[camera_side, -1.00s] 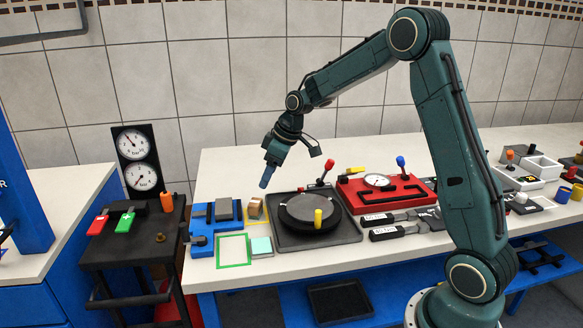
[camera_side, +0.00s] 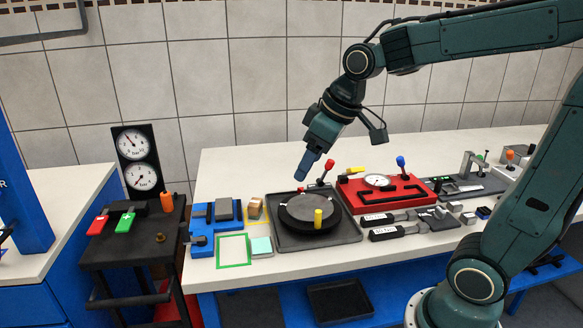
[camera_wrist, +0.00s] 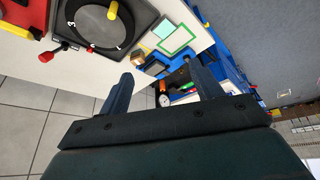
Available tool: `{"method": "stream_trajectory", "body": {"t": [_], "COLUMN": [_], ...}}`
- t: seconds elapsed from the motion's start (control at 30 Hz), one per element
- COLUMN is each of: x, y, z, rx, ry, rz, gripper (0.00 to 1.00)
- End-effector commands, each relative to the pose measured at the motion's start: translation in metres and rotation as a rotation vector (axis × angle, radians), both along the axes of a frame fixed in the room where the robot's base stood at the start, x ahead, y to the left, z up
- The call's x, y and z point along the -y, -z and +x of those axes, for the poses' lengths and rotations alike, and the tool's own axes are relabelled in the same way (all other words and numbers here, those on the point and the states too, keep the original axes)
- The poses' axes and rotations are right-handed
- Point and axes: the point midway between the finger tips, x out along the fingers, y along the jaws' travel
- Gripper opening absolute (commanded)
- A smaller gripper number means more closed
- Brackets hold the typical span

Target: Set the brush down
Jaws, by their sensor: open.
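My gripper (camera_side: 301,176) hangs above the back edge of the dark tray with the round turntable in the side view. In the wrist view its two fingers (camera_wrist: 161,86) are apart with nothing between them. I cannot clearly make out a brush. A small tan block (camera_side: 255,207), which may be the brush, lies on the white bench inside a yellow outline, left of the turntable. It also shows in the wrist view (camera_wrist: 165,29), apart from the fingers.
The turntable (camera_side: 310,212) has a yellow knob (camera_side: 318,218). A red-knobbed lever (camera_side: 329,165) stands close right of my fingertips. A red gauge box (camera_side: 385,190) stands to the right. A green outline (camera_side: 233,251) and a blue fixture (camera_side: 202,244) are at the left.

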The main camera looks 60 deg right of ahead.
Motion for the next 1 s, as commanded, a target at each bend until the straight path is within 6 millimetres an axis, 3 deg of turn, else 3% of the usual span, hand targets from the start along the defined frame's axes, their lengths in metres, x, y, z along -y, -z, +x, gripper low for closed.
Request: {"method": "stream_trajectory", "body": {"t": [0.2, 0.5, 0.7, 1.0], "x": [-0.014, -0.022, -0.023, -0.023], "y": [-0.007, 0.001, 0.008, 0.009], "z": [-0.055, -0.118, -0.139, -0.142], "rx": [0.026, 0.056, 0.064, 0.064], "ry": [0.058, 0.138, 0.168, 0.175], "rz": [0.009, 0.034, 0.046, 0.049], "gripper": [0.65, 0.65, 0.65, 0.65]}}
